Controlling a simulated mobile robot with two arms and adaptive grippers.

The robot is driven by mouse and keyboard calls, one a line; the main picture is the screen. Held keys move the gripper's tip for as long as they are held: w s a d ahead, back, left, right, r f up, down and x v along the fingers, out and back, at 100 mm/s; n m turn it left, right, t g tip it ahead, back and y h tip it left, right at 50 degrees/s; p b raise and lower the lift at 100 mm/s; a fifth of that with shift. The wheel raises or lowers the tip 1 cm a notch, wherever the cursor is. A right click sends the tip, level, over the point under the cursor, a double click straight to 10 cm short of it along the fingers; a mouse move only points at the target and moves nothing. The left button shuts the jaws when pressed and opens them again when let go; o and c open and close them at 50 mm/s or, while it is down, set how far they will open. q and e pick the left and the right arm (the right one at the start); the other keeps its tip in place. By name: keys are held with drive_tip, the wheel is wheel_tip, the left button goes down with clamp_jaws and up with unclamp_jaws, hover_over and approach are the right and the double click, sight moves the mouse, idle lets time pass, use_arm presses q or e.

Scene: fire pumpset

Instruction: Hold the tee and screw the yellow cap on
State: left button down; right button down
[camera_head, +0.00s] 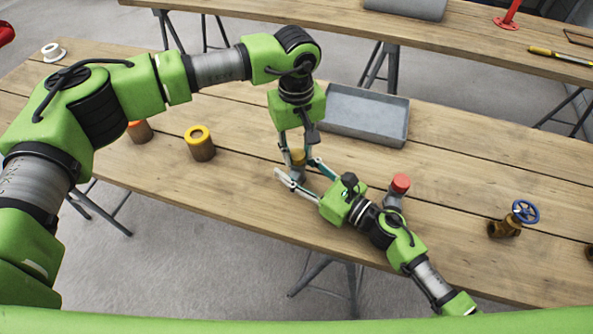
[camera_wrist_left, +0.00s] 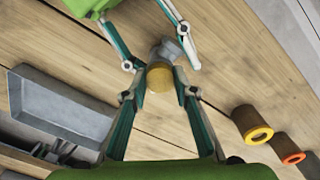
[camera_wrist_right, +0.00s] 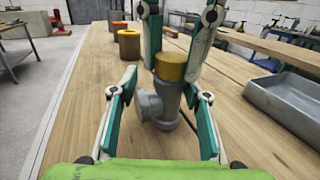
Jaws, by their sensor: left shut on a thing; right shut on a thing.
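The grey metal tee (camera_wrist_right: 165,103) stands upright on the wooden table, its side branch pointing left in the right wrist view. The yellow cap (camera_wrist_right: 171,66) sits on its top end, seeming straight; I cannot tell how far it is threaded. My left gripper (camera_head: 299,156) comes down from above and is shut on the yellow cap, which also shows between its fingers in the left wrist view (camera_wrist_left: 159,77). My right gripper (camera_head: 300,174) reaches in low from the right and is shut on the tee's body. In the head view the fingers mostly hide the tee.
A grey tray (camera_head: 365,118) lies behind the grippers. A red-topped fitting (camera_head: 399,189) stands close to my right forearm. A blue-wheeled valve (camera_head: 510,219) is farther right. A yellow-ringed pipe piece (camera_head: 200,143) and an orange-ringed one (camera_head: 139,132) stand left.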

use_arm(q)
drive_tip(key=c, duration=1.6)
unclamp_jaws()
drive_tip(key=shift+c, duration=0.2)
use_arm(e)
drive_tip(key=shift+f, duration=0.1)
use_arm(q)
drive_tip(key=shift+r, duration=0.1)
drive_tip(key=shift+r, duration=2.2)
drive_tip(key=shift+c, duration=0.4)
